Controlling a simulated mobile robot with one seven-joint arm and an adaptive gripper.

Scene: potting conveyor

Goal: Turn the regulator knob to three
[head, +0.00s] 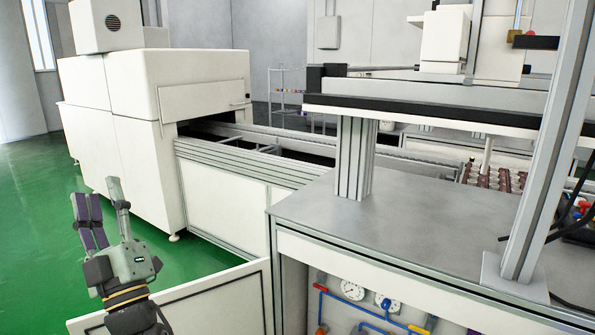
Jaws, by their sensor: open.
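My gripper (103,196) is at the lower left, fingers pointing up, open and empty. It is in front of the white machine, above a white panel, and well to the left of the pneumatic parts. I cannot tell which part is the regulator knob, and no numbers can be read. The lower part of this bay is cut off by the picture edge.
A white panel (200,305) stands between my gripper and the gauge bay. The grey worktop (300,207) and a slanting metal post (548,150) are above and right of the gauges. A white machine (110,130) stands behind. Green floor (30,220) is clear at left.

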